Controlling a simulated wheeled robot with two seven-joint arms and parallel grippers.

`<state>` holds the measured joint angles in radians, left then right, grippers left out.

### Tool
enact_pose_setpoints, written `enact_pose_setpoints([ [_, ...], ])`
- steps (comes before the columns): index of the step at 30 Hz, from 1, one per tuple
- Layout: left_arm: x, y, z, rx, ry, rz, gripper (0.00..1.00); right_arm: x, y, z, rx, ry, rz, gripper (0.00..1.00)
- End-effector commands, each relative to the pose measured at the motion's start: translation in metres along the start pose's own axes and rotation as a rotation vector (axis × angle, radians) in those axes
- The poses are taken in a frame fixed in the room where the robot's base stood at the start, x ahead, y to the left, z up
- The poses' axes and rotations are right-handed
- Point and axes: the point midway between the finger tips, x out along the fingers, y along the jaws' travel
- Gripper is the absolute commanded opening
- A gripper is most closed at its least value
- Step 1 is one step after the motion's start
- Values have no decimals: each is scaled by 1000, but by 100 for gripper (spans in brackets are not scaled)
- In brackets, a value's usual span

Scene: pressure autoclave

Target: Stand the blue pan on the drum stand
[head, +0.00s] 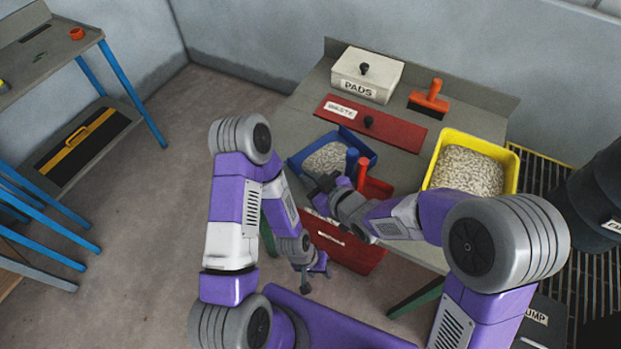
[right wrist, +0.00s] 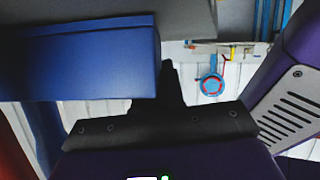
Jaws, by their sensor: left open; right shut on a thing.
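The blue pan (head: 365,146) is at the left part of the grey bench, with pale granules showing inside its rim. In the right wrist view the blue pan (right wrist: 85,60) fills the upper left beside a dark finger. My left gripper (head: 316,275) is open and empty, low in front of the bench. The drum stand appears to be the yellow-edged grating (head: 585,290) at the right.
A dark drum (head: 597,200) stands over the grating.

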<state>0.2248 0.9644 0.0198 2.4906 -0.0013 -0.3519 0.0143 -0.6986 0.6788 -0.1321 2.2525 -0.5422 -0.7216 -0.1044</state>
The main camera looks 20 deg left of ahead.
Motion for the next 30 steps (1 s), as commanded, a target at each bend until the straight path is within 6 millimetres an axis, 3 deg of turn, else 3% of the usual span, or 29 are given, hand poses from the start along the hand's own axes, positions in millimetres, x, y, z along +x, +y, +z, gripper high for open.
enact_pose_setpoints([
  [3, 4, -2, 0, 0, 0, 0, 43, 2, 0, 3, 0, 1, 1, 0],
  [4, 3, -1, 0, 0, 0, 0, 43, 1, 0, 3, 1, -1, 1, 13],
  [8, 3, -1, 0, 0, 0, 0, 43, 1, 0, 2, 1, -1, 0, 33],
  [20, -2, 1, 0, 0, 0, 0, 43, -1, 0, -2, 0, -1, 0, 34],
  [23, -4, 2, 0, 0, 0, 0, 43, -17, 2, -2, 4, 0, 3, 34],
  [30, -16, 6, 1, 0, 0, 0, 43, -75, 2, -3, 5, 1, 5, 34],
])
